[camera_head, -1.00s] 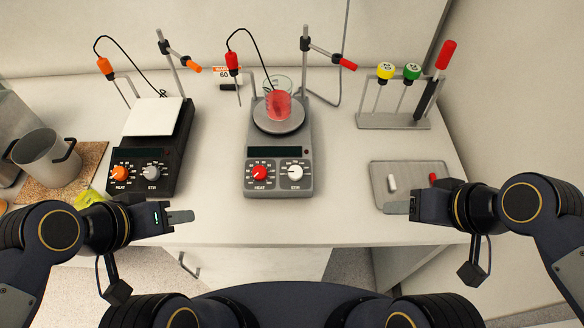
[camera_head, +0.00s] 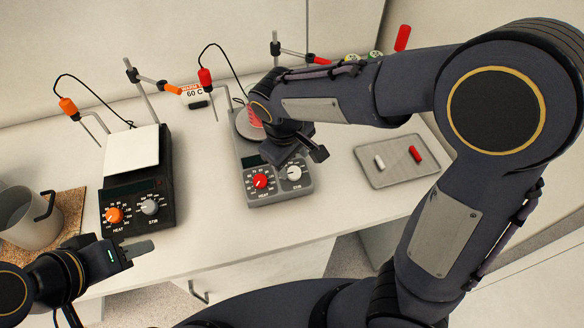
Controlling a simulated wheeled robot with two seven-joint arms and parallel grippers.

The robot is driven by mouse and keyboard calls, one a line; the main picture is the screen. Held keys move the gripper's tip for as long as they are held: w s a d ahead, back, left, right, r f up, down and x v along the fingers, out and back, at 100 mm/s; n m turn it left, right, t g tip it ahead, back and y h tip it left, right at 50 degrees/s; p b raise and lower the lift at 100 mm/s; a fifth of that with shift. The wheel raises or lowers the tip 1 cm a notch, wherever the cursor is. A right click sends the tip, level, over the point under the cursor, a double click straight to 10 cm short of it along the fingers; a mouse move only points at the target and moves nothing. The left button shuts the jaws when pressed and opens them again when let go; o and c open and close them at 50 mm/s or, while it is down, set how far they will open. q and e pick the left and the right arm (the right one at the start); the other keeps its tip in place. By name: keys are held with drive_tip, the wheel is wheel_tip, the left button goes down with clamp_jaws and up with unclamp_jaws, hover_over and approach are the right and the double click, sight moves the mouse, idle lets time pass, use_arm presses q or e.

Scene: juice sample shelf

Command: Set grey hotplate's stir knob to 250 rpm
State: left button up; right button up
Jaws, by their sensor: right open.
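The grey hotplate (camera_head: 250,190) stands mid-counter with a red heat knob (camera_head: 260,181) at left and a white stir knob (camera_head: 294,173) at right on its front panel. The stir knob's pointer is too small to read against its scale. My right gripper (camera_head: 284,153) is open and points down over the hotplate, just behind the stir knob. Its fingers are mostly hidden, and I cannot tell whether they touch anything. My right arm hides much of the plate and the red beaker (camera_head: 254,117). My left gripper (camera_head: 138,249) is low at the counter's front edge, seen edge-on.
A black hotplate (camera_head: 139,200) with an orange knob and a white top stands left. A metal pot (camera_head: 25,220) is at the far left. A grey tray (camera_head: 396,175) with a white and a red stir bar lies right. A 60 C sign (camera_head: 194,95) stands behind.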

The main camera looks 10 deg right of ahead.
sight(295, 173)
drive_tip(key=f, duration=0.5)
drive_tip(key=shift+w+d, duration=0.25)
drive_tip(key=shift+d, duration=0.05)
drive_tip(key=c, duration=1)
